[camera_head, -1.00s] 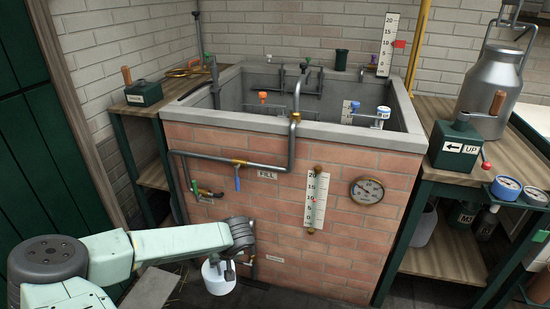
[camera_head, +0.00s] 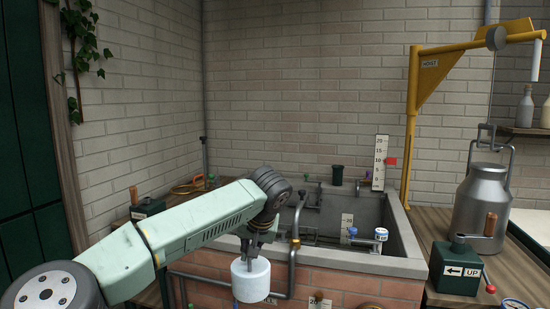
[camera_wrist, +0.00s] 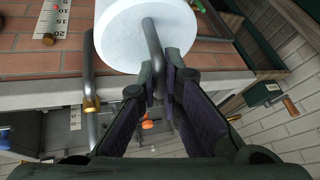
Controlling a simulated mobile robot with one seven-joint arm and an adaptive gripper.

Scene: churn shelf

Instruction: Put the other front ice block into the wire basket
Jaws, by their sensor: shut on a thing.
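The ice block (camera_head: 251,280) is a white cylinder with a metal handle. My gripper (camera_head: 258,247) is shut on its handle, and the block hangs below the fingers in front of the brick tank (camera_head: 225,266), near its front rim. In the wrist view the block (camera_wrist: 140,25) fills the top middle, and its bent handle (camera_wrist: 154,50) runs between the fingers of my gripper (camera_wrist: 168,85). The wire basket cannot be made out clearly; part of the tank's inside is hidden behind my arm and the front wall.
A grey pipe (camera_head: 294,250) rises over the tank's front rim beside the block. A green UP box (camera_head: 455,268) and a metal churn (camera_head: 482,207) stand on the right bench. A yellow hoist (camera_head: 413,110) stands behind.

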